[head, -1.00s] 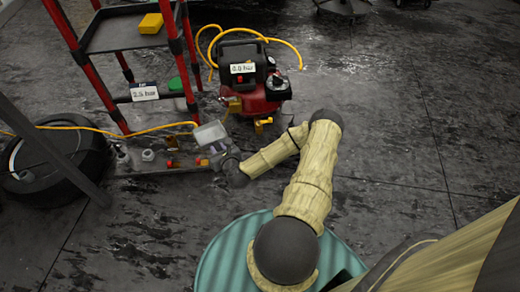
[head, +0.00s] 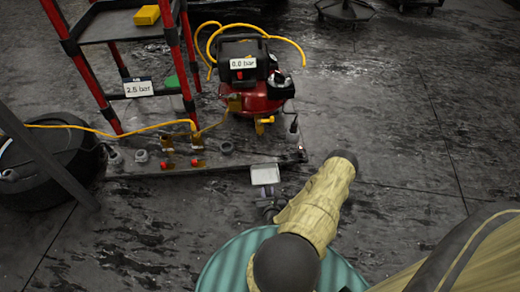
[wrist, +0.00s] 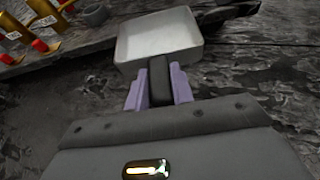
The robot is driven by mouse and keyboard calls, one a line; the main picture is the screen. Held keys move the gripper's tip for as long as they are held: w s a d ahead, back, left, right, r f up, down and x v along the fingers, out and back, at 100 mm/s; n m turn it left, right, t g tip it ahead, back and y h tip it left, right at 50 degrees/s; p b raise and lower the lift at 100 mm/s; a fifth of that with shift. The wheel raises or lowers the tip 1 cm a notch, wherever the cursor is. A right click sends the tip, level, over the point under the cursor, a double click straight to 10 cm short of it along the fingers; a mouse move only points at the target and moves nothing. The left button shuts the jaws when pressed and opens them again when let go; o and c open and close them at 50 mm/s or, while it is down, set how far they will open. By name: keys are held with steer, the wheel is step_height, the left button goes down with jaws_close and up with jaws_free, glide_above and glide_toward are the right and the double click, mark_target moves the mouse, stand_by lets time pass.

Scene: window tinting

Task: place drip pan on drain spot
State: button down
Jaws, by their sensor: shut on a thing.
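The drip pan is a shallow whitish-grey tray; in the head view the drip pan (head: 265,174) is just in front of the low board's right part. In the wrist view the drip pan (wrist: 158,36) fills the top middle, with its hollow side showing and nothing seen in it. My gripper (wrist: 160,82) has its two purple fingers shut on the pan's short black handle. In the head view my gripper (head: 267,195) is small and partly hidden by my arm. I cannot pick out a marked drain spot in either view.
A low board (head: 235,158) carries brass valves (head: 182,150) with red parts. Behind it stands a red compressor (head: 255,90) labelled 0.0 bar. A red-legged rack (head: 120,28) and a tire (head: 60,165) are at left. The dark floor at right is open.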

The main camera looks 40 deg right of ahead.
mark_target(264, 166)
steer(key=w+d+b, duration=0.2)
steer(key=w, duration=0.1)
steer(key=w+d+b, duration=0.3)
steer(key=w, duration=0.1)
steer(key=w+d+b, duration=0.2)
steer(key=w, duration=0.2)
steer(key=shift+w+d+f, duration=0.15)
steer(key=shift+w+f, duration=0.05)
steer(key=shift+w, duration=0.05)
steer(key=shift+w+d+r, duration=0.2)
steer(key=shift+w, duration=0.05)
steer(key=shift+w, duration=0.1)
steer(key=w+d+b, duration=0.2)
steer(key=w+b, duration=0.1)
steer(key=shift+f, duration=0.2)
steer(key=shift+w+f+b, duration=0.1)
steer(key=shift+f+b, duration=0.15)
steer(key=shift+b, duration=0.4)
steer(key=shift+r, duration=0.1)
